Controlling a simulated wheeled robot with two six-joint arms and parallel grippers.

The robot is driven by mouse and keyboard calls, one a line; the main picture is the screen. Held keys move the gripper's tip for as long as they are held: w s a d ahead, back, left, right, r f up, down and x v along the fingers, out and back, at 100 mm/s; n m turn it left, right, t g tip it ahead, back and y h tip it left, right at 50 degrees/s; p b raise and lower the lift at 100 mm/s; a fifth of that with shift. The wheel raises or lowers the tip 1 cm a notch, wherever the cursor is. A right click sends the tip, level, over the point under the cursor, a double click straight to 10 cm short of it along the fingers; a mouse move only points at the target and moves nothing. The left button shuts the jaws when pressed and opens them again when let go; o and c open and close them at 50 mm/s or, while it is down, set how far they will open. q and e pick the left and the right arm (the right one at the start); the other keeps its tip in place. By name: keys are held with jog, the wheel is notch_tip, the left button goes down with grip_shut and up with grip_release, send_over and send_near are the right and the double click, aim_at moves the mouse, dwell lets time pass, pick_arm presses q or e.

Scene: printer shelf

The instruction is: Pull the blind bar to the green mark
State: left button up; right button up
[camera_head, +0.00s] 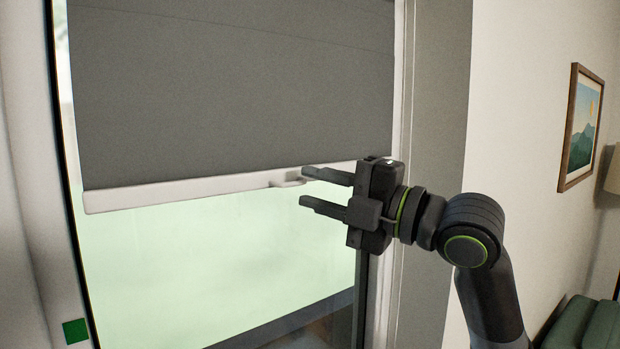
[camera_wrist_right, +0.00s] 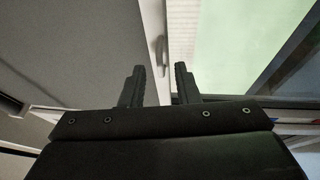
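The white blind bar (camera_head: 180,191) runs along the lower edge of the grey blind (camera_head: 230,85) in the head view. A small pull tab (camera_head: 288,182) sticks out from the bar near its right part. The green mark (camera_head: 76,331) is on the left window frame, well below the bar. My right gripper (camera_head: 303,187) is open, its fingertips close to the tab. In the right wrist view the gripper (camera_wrist_right: 158,70) is open, and the pale bar (camera_wrist_right: 153,25) with its tab (camera_wrist_right: 161,50) lies beyond the fingertips, between them. My left gripper is not in view.
The window frame and wall (camera_head: 435,130) stand right of the blind, beside my right arm. A framed picture (camera_head: 581,127) hangs on the right wall, with a green seat (camera_head: 585,325) below. The glass below the bar is clear.

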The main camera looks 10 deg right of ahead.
jog(key=shift+x, duration=0.8)
grip_shut()
